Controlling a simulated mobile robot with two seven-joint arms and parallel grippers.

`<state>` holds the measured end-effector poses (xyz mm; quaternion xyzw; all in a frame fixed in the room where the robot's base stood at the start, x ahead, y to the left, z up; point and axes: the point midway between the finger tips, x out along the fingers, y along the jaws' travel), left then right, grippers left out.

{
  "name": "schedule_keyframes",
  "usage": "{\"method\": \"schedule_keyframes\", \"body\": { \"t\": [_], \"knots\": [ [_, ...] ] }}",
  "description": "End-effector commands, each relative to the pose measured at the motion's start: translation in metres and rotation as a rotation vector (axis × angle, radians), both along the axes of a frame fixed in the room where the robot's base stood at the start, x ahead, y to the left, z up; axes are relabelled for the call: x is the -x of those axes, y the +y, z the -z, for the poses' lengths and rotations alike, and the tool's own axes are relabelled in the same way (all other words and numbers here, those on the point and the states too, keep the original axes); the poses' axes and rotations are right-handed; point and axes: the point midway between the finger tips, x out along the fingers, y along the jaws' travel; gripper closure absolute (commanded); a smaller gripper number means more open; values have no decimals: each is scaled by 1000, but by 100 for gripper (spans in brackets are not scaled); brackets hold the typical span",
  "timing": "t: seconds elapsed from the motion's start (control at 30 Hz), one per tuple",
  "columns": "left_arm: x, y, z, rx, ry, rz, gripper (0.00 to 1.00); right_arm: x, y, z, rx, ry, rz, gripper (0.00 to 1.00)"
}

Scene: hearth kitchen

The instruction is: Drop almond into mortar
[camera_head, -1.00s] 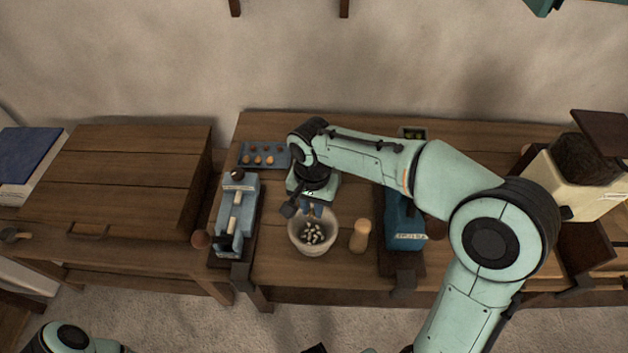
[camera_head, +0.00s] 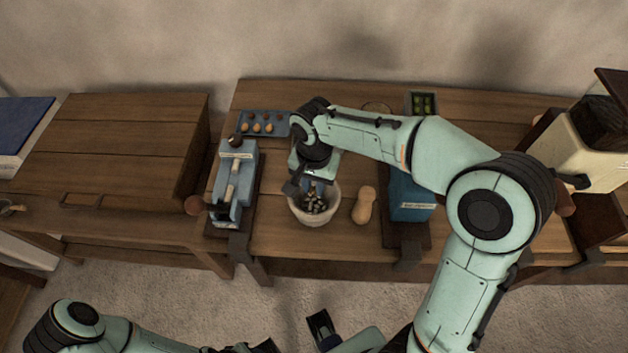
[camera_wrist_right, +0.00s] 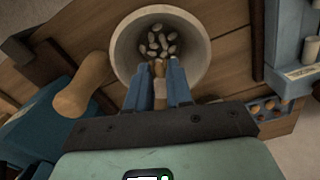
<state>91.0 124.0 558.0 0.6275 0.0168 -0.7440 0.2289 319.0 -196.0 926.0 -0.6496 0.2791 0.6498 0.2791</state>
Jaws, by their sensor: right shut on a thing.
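The mortar (camera_head: 315,217) is a pale round bowl near the front of the middle table, with several small whitish pieces (camera_wrist_right: 158,38) inside. My right gripper (camera_head: 314,188) hangs over it, fingers pointing down. In the right wrist view, its blue fingers (camera_wrist_right: 159,76) are shut on a small brown almond (camera_wrist_right: 159,68), which shows between the fingertips over the bowl's opening. The fingers hide part of the bowl and most of the almond.
A blue-grey device (camera_head: 234,183) is at left. Behind it lies a blue tray (camera_head: 279,118) with several brown and orange nuts. A green-filled container (camera_head: 423,104) stands at the back.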

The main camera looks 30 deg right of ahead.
Motion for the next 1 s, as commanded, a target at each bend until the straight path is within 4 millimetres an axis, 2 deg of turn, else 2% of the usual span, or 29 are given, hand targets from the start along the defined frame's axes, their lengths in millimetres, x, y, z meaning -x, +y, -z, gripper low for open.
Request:
{"method": "schedule_keyframes", "body": {
  "t": [0.1,0.37,0.4,0.47,1.0],
  "knots": [
    [1,0,4,0,1,0,57,0,0,6,0,0,0,92],
    [1,0,4,0,1,0,57,0,0,5,0,0,0,92],
    [1,0,3,0,1,0,57,0,0,5,0,0,0,70],
    [1,0,3,0,1,0,57,0,0,5,0,0,0,50],
    [1,0,4,0,1,0,57,0,0,5,0,0,0,50]
  ]
}}
